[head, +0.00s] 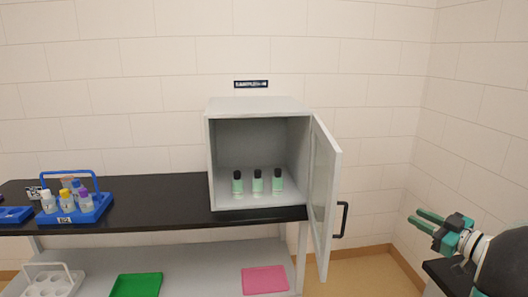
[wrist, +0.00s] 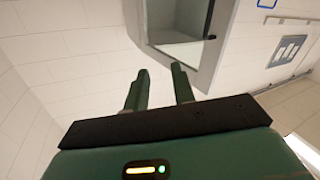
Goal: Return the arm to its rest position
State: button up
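My gripper (head: 422,219) is at the right of the head view, with its green fingers pointing left, well away from the bench. In the wrist view my gripper (wrist: 158,88) has its two fingers apart and nothing between them. The grey cabinet (head: 210,160) stands on the black bench with its door (head: 322,190) swung open to the right. Three green bottles with black caps, such as the middle one (head: 257,182), stand upright inside. The cabinet also shows in part at the top of the wrist view (wrist: 213,50).
A blue carrier (head: 92,212) with several capped bottles stands on the bench (head: 160,195) at left. A green tray (head: 137,286), a pink tray (head: 265,280) and a white rack (head: 50,283) lie on the lower shelf. The open door with its black handle (head: 341,220) juts out between the bench and my gripper.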

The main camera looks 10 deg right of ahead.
jog(key=w+a+r+m+t+h, duration=0.1)
jog(key=w+a+r+m+h, duration=0.3)
jog(key=w+a+r+h, duration=0.3)
jog(key=s+a+r+m+g+h, duration=0.2)
jog(key=s+a+m+h, duration=0.15)
jog(key=a, duration=0.25)
jog(key=s+a+f+g+y, duration=0.2)
jog(key=s+a+f+g, duration=0.3)
jog(key=s+a, duration=0.6)
jog(key=s+a+f+g+y, duration=0.2)
jog(key=s+a+f+g, duration=0.3)
jog(key=s+a+f, duration=0.3)
jog(key=s+a+n, duration=0.1)
jog(key=s+a, duration=0.2)
jog(key=a, duration=0.2)
jog(key=shift+s+a+y, duration=0.25)
jog(key=shift+y, duration=0.1)
